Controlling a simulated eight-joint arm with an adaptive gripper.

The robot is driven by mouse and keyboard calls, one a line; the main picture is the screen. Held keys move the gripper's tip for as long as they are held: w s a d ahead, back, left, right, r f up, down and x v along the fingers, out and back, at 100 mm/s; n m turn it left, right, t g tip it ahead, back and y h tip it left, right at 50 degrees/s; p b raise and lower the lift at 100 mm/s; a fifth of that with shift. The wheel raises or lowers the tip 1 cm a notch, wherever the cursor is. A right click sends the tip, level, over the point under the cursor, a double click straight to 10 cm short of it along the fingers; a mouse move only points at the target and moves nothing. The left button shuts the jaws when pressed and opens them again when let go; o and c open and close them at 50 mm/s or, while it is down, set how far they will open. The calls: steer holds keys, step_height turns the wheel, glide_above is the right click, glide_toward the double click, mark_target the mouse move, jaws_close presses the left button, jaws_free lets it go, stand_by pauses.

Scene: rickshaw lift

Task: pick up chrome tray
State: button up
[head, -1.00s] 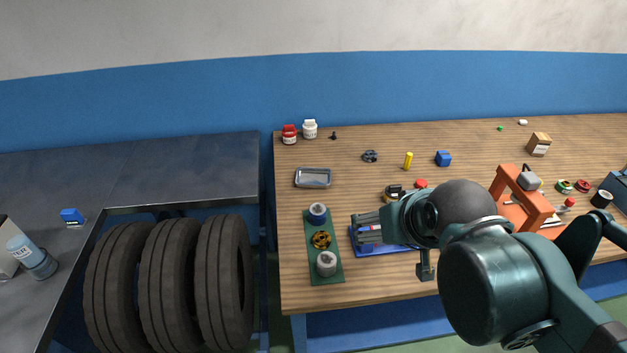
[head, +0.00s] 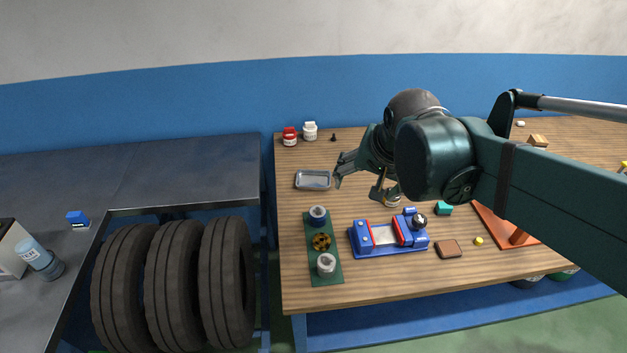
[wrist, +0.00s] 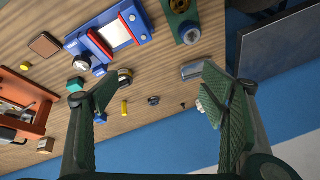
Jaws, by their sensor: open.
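The chrome tray (head: 313,181) is a shallow, shiny rectangle lying flat on the wooden bench near its left end. My gripper (head: 358,182) is open and empty, above the bench just to the right of the tray and apart from it. In the wrist view the tray (wrist: 192,71) shows beside the right finger, which hides part of it. The wide gap between the fingers (wrist: 150,88) shows bare bench and small parts beyond.
A red-lidded jar (head: 290,138) and a white jar (head: 310,131) stand behind the tray. A green board (head: 311,263) with round parts lies in front of it, with a blue fixture (head: 390,248) to the right. The bench's left edge is close by.

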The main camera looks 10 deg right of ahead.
steer(key=w+a+m+g+p, duration=0.15)
steer(key=w+m, duration=0.25)
steer(key=w, duration=0.5)
steer(key=m+g+p, duration=0.4)
steer(key=m+p, duration=0.3)
steer(key=m, duration=0.4)
glide_above(314, 181)
step_height(314, 181, down, 15)
steer(key=shift+s+f, duration=0.1)
steer(key=shift+f, duration=0.05)
steer(key=shift+f, duration=1.3)
steer(key=shift+a+f, duration=0.1)
steer(key=shift+f, duration=2.5)
